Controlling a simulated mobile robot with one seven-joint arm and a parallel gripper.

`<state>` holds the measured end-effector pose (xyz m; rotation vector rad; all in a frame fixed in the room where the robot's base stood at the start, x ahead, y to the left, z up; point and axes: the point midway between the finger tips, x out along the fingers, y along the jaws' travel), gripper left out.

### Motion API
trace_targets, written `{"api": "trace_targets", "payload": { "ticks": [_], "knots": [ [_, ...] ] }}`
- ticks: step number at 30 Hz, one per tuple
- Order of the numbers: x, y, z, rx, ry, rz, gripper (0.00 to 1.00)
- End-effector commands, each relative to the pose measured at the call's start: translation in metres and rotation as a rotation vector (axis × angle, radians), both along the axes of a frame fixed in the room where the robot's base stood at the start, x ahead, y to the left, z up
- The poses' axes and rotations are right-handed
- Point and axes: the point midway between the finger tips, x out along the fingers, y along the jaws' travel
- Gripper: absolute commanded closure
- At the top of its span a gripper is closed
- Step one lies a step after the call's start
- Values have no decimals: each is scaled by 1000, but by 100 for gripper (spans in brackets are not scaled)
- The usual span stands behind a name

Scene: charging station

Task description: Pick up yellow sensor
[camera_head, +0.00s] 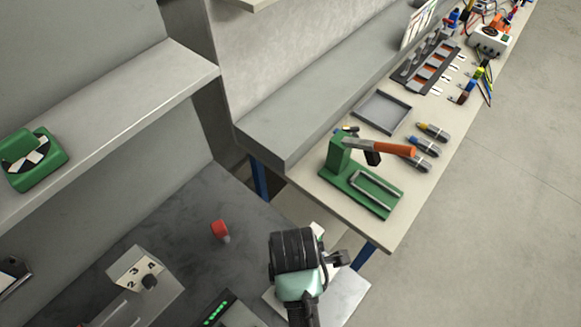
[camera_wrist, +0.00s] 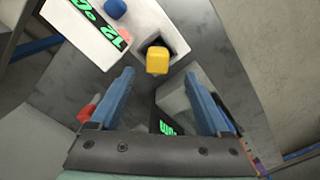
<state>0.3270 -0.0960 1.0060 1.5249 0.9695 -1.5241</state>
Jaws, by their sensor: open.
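The yellow sensor (camera_wrist: 157,60) shows in the wrist view as a small rounded block. It stands in or over a dark square opening in a light box (camera_wrist: 172,20). My gripper (camera_wrist: 159,75) is open, with a blue finger on each side. The sensor lies ahead, roughly centred between the fingers, and I see no contact. In the head view my gripper (camera_head: 336,259) is low in the picture, over the dark worktop, and I cannot make out the yellow sensor there.
A red piece (camera_head: 220,230) lies on the dark worktop (camera_head: 180,215). A green stand (camera_head: 345,185) with an orange-handled tool occupies the bench. A shelf (camera_head: 110,125) juts out at left.

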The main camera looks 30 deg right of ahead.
Motion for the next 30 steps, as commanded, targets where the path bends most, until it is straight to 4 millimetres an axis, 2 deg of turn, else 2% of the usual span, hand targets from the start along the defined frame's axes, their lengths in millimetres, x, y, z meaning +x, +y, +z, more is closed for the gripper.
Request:
{"api": "trace_targets", "payload": {
  "ticks": [3,11,19,29,30],
  "knots": [
    [0,0,-14,0,1,0,20],
    [0,0,-31,0,1,-1,20],
    [2,1,-65,0,0,0,20],
    [2,1,-71,0,-3,0,20],
    [2,1,-71,0,-3,0,27]
  ]
}}
